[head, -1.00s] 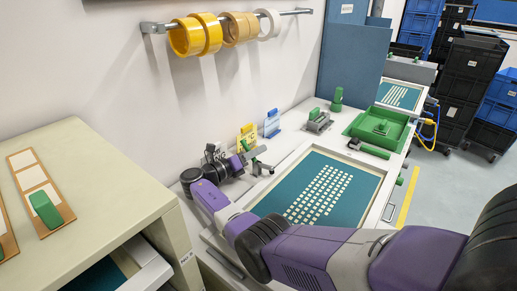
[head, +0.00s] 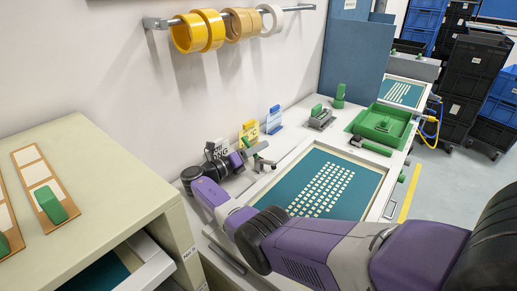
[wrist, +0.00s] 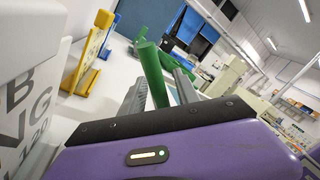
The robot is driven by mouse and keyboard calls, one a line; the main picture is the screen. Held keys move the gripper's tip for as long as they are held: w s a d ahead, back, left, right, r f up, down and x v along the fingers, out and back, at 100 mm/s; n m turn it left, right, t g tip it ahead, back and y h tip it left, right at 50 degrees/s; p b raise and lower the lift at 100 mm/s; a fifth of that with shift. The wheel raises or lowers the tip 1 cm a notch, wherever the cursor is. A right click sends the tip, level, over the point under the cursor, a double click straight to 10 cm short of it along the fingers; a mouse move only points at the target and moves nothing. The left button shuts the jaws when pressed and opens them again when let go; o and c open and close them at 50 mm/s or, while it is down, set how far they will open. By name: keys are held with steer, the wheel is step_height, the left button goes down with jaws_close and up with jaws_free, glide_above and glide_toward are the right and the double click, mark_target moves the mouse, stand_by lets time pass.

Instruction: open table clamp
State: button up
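The table clamp (head: 265,165) stands at the wall end of the white table, beside the teal panel with white keycap-like squares. It has a dark body and a green handle. In the wrist view its green handle (wrist: 153,74) rises between my two grey fingers. My gripper (head: 248,156) is at the clamp in the head view, reaching in from the left, low over the table. The fingers (wrist: 160,88) are on either side of the handle. I cannot tell whether they press on it. The lower clamp is mostly hidden in the wrist view.
A yellow sign (head: 249,132) and a blue sign (head: 273,119) stand behind the clamp near the wall. A white lettered block (wrist: 30,110) is close on the left in the wrist view. A green tray (head: 385,125) sits at the table's far end. A beige cabinet (head: 90,180) stands left.

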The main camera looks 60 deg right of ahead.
steer(key=v, duration=0.7)
steer(key=shift+a+b, duration=0.15)
steer(key=shift+b, duration=0.25)
